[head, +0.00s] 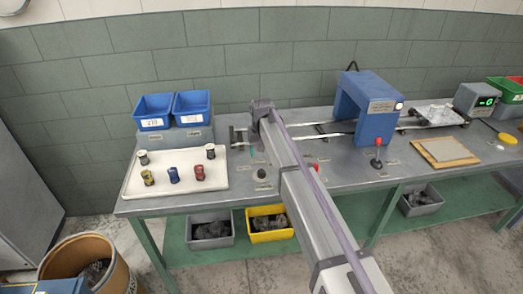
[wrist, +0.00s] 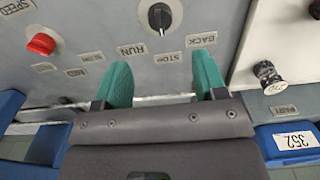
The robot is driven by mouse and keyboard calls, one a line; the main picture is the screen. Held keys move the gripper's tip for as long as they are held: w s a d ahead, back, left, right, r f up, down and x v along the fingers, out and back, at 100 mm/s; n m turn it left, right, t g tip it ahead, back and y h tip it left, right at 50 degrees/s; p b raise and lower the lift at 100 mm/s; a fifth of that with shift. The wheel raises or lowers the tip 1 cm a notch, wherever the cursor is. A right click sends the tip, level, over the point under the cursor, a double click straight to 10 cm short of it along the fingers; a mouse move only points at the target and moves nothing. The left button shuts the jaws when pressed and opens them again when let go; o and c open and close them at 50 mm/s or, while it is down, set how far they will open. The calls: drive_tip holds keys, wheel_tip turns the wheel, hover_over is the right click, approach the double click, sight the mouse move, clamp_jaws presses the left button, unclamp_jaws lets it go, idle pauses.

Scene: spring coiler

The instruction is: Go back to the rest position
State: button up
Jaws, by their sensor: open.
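My gripper (head: 250,150) is over the workbench, between the white board and the control knob; my own arm hides part of it in the head view. In the wrist view my gripper (wrist: 163,80) has two green fingers spread wide, with nothing between them. A black and silver selector knob (wrist: 160,16) with RUN, STOP and BACK labels lies just beyond the fingers, apart from them. The knob also shows in the head view (head: 262,173).
A white board (head: 190,185) with several small spools lies at the left, with blue bins (head: 172,110) behind. A blue arch-shaped machine (head: 370,105) stands right of my arm on the bench. A red-topped lever (head: 378,160) stands before it. Yellow and grey bins sit on the lower shelf.

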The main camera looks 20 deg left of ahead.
drive_tip(key=shift+r, duration=0.1)
idle(0.3)
drive_tip(key=s+d+m, duration=0.1)
drive_tip(key=s+d, duration=0.8)
drive_tip(key=d, duration=0.5)
drive_tip(key=s+d+m, duration=0.2)
drive_tip(key=s+d, duration=0.8)
drive_tip(key=d, duration=0.3)
drive_tip(key=s+d+m, duration=0.2)
drive_tip(key=s+d, duration=0.8)
drive_tip(key=d, duration=0.4)
drive_tip(key=shift+d, duration=0.35)
drive_tip(key=shift+s, duration=0.1)
